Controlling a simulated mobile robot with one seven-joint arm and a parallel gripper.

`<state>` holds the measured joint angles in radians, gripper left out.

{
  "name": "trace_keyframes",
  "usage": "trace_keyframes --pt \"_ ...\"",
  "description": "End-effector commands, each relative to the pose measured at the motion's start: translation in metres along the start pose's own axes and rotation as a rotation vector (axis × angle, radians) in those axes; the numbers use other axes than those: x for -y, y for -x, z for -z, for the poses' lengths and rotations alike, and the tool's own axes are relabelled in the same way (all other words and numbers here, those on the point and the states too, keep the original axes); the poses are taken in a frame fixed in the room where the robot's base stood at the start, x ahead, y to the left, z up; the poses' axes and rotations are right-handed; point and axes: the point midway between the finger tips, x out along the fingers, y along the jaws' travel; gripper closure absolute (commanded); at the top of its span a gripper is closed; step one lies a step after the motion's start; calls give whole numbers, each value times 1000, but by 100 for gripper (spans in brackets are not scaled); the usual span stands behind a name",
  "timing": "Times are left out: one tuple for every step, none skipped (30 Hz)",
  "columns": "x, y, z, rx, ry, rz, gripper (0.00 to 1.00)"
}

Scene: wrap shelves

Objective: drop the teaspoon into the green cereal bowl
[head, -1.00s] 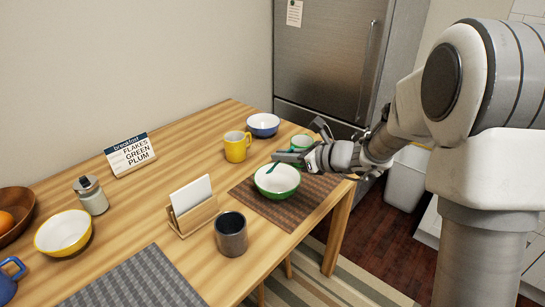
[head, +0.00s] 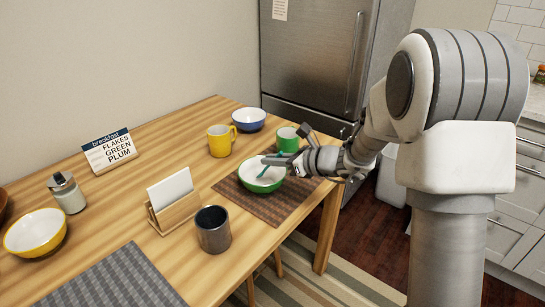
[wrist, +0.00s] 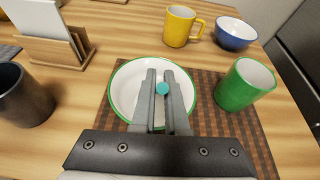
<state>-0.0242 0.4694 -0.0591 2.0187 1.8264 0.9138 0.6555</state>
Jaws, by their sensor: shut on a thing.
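The green cereal bowl (head: 262,185), white inside, sits on the brown woven placemat at the table's right end. It also shows in the wrist view (wrist: 126,77). My gripper (head: 268,160) is over the bowl and shut on the teal teaspoon (head: 264,171). In the wrist view the teaspoon (wrist: 162,88) shows only as a small teal end between the fingertips. In the head view its lower part points down into the bowl. I cannot tell whether it touches the bowl.
A green mug (head: 287,139) stands close beside my gripper. A yellow mug (head: 220,142) and a blue bowl (head: 249,119) are behind. A dark cup (head: 213,230) and a napkin holder (head: 175,208) stand left of the placemat (head: 290,203).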

Motion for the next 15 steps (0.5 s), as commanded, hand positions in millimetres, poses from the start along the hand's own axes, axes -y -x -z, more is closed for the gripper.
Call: trace_keyframes --pt "0 -2 5 0 0 0 100" --pt "0 -3 6 1 0 0 100" --pt "0 -3 6 1 0 0 100" --pt "0 -3 6 1 0 0 100" --pt "0 -3 6 1 0 0 100" --pt "0 -3 6 1 0 0 100" --pt "0 -2 6 1 0 0 100" --pt "0 -2 5 1 0 0 100" --pt "0 -2 5 1 0 0 100" --pt "0 -2 5 1 0 0 100" --pt "0 -2 5 1 0 0 83" --pt "0 -2 5 1 0 0 76" --pt "0 -2 5 1 0 0 71" --pt "0 -2 5 1 0 0 65" --pt "0 -2 5 1 0 0 58"
